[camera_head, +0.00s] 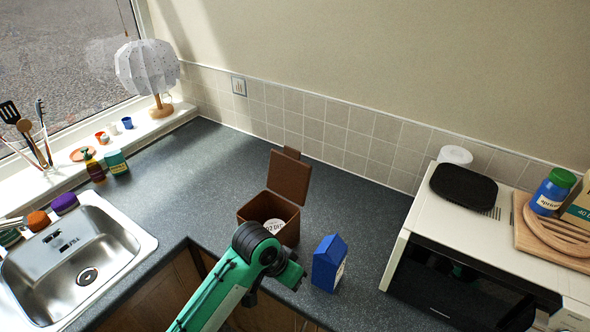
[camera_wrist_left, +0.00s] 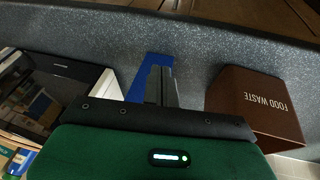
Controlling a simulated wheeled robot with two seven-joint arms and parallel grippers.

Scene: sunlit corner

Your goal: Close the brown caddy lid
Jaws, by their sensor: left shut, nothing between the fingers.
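The brown caddy (camera_head: 245,213) stands on the dark counter near its front edge. Its lid (camera_head: 289,177) is open and stands up at the back, with a small tab on top. A pale round shape with lettering shows at the caddy, partly hidden by my left arm. In the left wrist view the caddy (camera_wrist_left: 255,105), marked FOOD WASTE, is right of my left gripper (camera_wrist_left: 168,72). That gripper is shut and empty, apart from the caddy. My right gripper is not in view.
A blue carton (camera_head: 328,262) stands just right of the caddy; it also shows behind my fingers in the left wrist view (camera_wrist_left: 148,78). A white microwave (camera_head: 405,228) is farther right. A sink (camera_head: 80,255) is at left. The counter behind and left of the caddy is clear.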

